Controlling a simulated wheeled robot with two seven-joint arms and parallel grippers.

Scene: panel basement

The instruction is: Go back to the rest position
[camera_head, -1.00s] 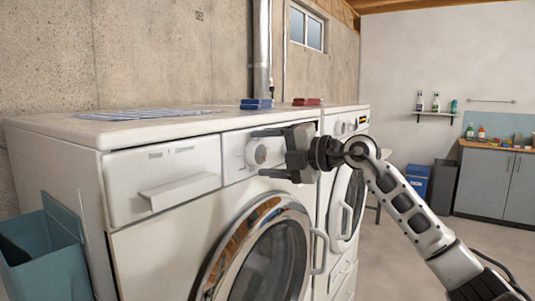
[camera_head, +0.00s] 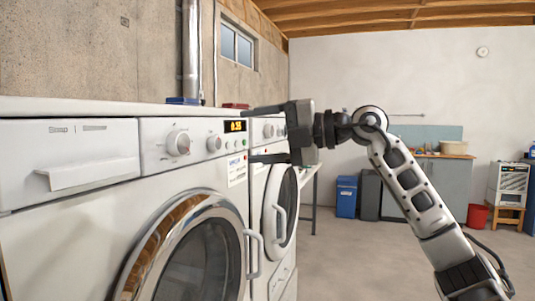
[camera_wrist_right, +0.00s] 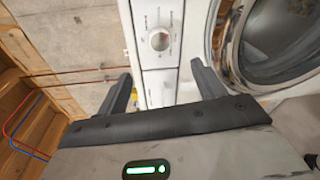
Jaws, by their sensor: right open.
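My right gripper (camera_head: 250,135) is open and empty. It is held in front of the panels of two white machines, its fingers pointing left. The near washing machine (camera_head: 80,215) has a round knob (camera_head: 178,143), a smaller knob (camera_head: 214,143) and a lit display (camera_head: 235,126) that seems to read 0:35. Its round door (camera_head: 200,260) looks shut. In the right wrist view, my open fingers (camera_wrist_right: 160,75) frame a white panel with a knob (camera_wrist_right: 159,39), with nothing between them. My left gripper is not in view.
The second white machine (camera_head: 283,205) stands just beyond the near one, partly behind my right gripper. A blue bin (camera_head: 346,197), a grey cabinet (camera_head: 445,185), a red bucket (camera_head: 477,216) and a wooden stool (camera_head: 505,215) stand farther back. The floor between is clear.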

